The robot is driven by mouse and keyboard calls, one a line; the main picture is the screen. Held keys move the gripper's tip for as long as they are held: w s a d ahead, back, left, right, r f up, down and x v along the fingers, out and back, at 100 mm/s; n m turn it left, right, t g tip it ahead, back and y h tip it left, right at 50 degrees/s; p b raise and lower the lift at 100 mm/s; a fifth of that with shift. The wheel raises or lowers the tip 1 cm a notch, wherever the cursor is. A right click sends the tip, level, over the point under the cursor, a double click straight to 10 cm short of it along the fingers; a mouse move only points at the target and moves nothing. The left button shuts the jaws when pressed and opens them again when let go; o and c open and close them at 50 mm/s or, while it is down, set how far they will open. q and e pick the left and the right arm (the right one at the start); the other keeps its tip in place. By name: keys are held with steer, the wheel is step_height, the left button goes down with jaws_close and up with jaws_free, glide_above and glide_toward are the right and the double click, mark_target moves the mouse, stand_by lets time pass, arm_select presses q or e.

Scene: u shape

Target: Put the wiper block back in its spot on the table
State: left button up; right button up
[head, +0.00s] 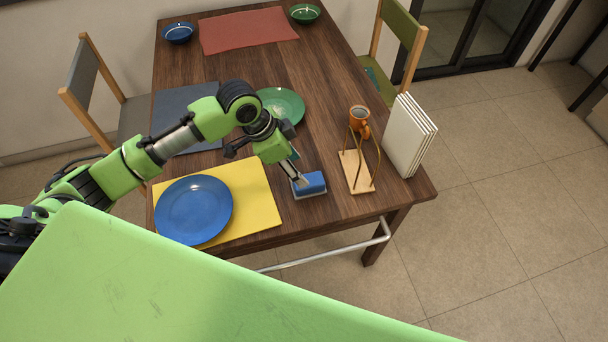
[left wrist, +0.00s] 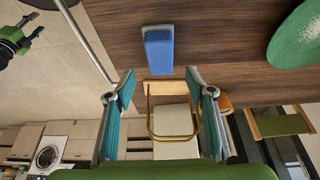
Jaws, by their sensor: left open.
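The wiper block (head: 313,184) is blue with a pale grey base. It lies on the bare wood of the table (head: 330,105) near its front edge, between the yellow mat and a wooden stand. My left gripper (head: 296,176) is just above the block's left part and hides some of it in the head view. In the left wrist view the gripper (left wrist: 160,82) is open and empty, and the block (left wrist: 158,50) lies beyond the fingertips. A green and black gripper, apparently my right one (left wrist: 28,38), shows small at the upper left there; its jaws are unclear.
A blue plate (head: 194,210) sits on the yellow mat (head: 262,205). Right of the block are the wooden stand with wire loops (head: 358,180), an orange mug (head: 360,130) and upright white panels (head: 408,135). A green plate (head: 283,103) lies behind my left gripper.

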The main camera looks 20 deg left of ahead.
arm_select(q)
steer(key=v, duration=0.3)
steer(key=shift+r, duration=0.25)
steer(key=shift+s, duration=0.1)
